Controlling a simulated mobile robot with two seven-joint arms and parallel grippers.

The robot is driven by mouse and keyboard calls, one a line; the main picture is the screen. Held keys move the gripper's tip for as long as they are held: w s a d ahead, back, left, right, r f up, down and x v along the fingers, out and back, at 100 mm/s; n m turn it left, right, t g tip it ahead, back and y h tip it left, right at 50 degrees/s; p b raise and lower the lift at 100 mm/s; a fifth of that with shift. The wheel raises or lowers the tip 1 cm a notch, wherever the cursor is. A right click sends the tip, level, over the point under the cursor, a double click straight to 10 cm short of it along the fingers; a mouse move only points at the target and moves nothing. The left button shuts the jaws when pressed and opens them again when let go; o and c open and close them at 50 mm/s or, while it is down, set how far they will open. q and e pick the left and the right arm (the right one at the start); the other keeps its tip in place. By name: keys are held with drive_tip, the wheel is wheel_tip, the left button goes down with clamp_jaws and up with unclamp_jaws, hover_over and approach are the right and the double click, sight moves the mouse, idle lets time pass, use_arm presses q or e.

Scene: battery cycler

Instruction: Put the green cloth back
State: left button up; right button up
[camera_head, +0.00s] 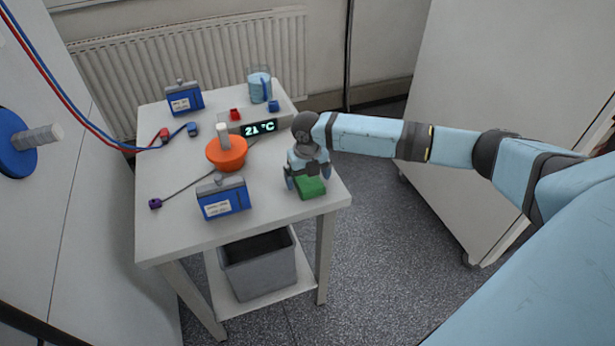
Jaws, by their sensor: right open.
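The green cloth (311,188) lies folded on the right front part of the white table (270,224), near its right edge. My right gripper (308,184) points down right at the cloth, with its fingers apart and the cloth between or just below them. I cannot tell whether the fingers touch the cloth. My left gripper is not in view.
Two blue battery boxes (223,199) (184,98), an orange bowl (227,155), a device reading 21 °C (259,128) and a beaker (259,85) stand on the table. Red and blue cables (88,121) cross its left side. A grey bin (258,268) sits below.

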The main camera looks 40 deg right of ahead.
sight(308, 179)
wheel_tip(308, 179, up, 12)
drive_tip(key=shift+p, duration=0.4)
drive_tip(key=shift+f, duration=0.1)
idle(0.3)
